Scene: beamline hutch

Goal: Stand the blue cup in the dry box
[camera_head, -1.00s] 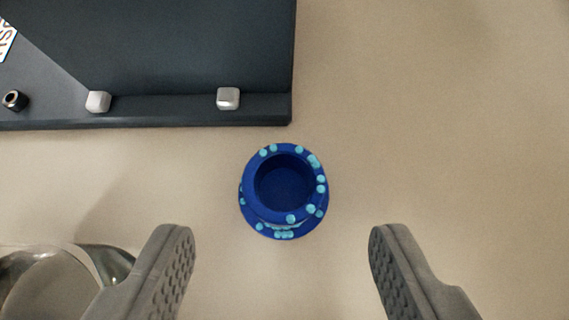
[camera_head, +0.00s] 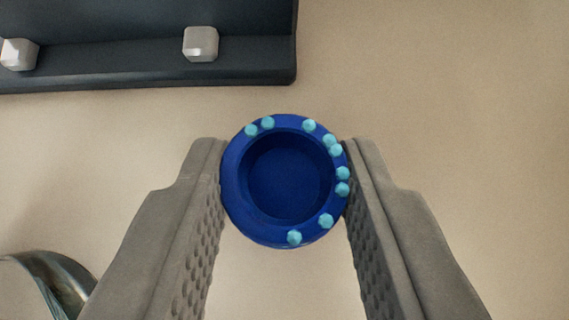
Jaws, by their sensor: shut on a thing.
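The blue cup (camera_head: 285,232) is round, dark blue and open at the top, with light blue dots around its rim. It is seen from above, near the middle of the view, and looks upright and empty. My gripper (camera_head: 284,172) is shut on the cup, with one grey finger against its left side and the other against its right. The cup's base is hidden below its rim, so I cannot tell whether it touches the surface. I see nothing here that I can name as the dry box.
A dark panel-like object (camera_head: 150,67) with light knobs (camera_head: 200,44) lies at the upper left, close beyond the cup. A shiny metal round thing (camera_head: 45,285) is at the lower left, near the left finger. The beige surface (camera_head: 450,110) on the right is clear.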

